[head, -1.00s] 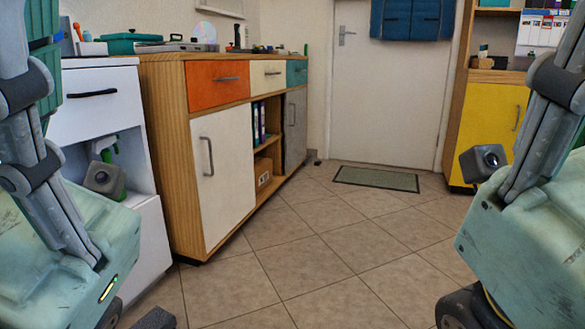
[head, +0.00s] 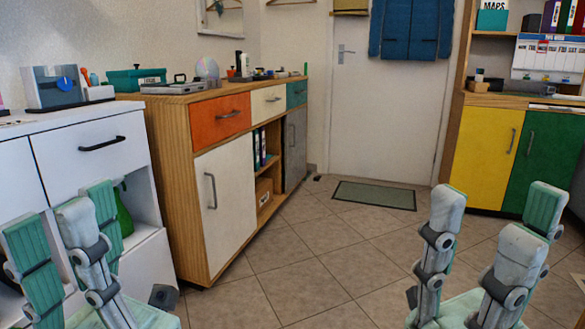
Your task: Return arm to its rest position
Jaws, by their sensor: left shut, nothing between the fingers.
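My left gripper (head: 78,215) is at the lower left with its fingers pointing up, in front of the white cabinet. Its green finger pads show. It is shut and empty. My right gripper (head: 490,215) is at the lower right over the floor, fingers up. Its fingers stand apart with a clear gap and nothing between them. Both wrists are mostly cut off by the bottom edge. Neither gripper visibly touches furniture, though the left one's distance from the cabinet is hard to judge.
The white cabinet (head: 90,148) and the wooden sideboard (head: 160,180) stand at left. A shiny disc (head: 207,69) is on the sideboard among other items. The yellow-doored cabinet (head: 484,155) is at right. The tiled floor (head: 320,265) is clear up to the doormat (head: 375,195).

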